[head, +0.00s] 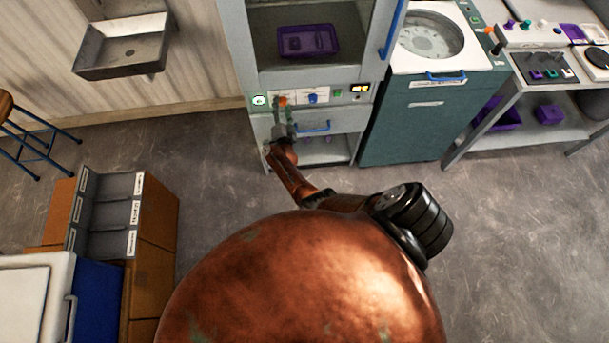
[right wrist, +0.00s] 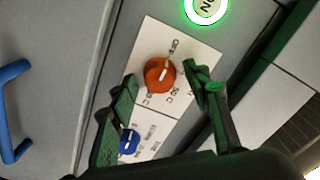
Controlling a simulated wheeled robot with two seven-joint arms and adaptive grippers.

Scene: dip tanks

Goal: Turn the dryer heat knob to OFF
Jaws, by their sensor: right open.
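The dryer's orange-red knob (right wrist: 160,75) sits on a white label plate (right wrist: 146,35) on the cabinet's front panel; it also shows in the head view (head: 282,101). I take it for the heat knob, as degree-like markings surround it, but they are too small and tilted to read surely. Its setting I cannot tell. My right gripper (head: 283,119) is at the panel, open. In the right wrist view its green-padded fingers (right wrist: 160,87) stand on either side of the orange knob, with gaps visible. My left gripper is not in view.
A blue knob (right wrist: 129,142) sits close beside the left finger. A lit green ON button (right wrist: 206,7) is above the plate. A blue drawer handle (head: 313,127) is below the panel. A teal machine (head: 405,127) stands to the right. Open floor lies left of the cabinet.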

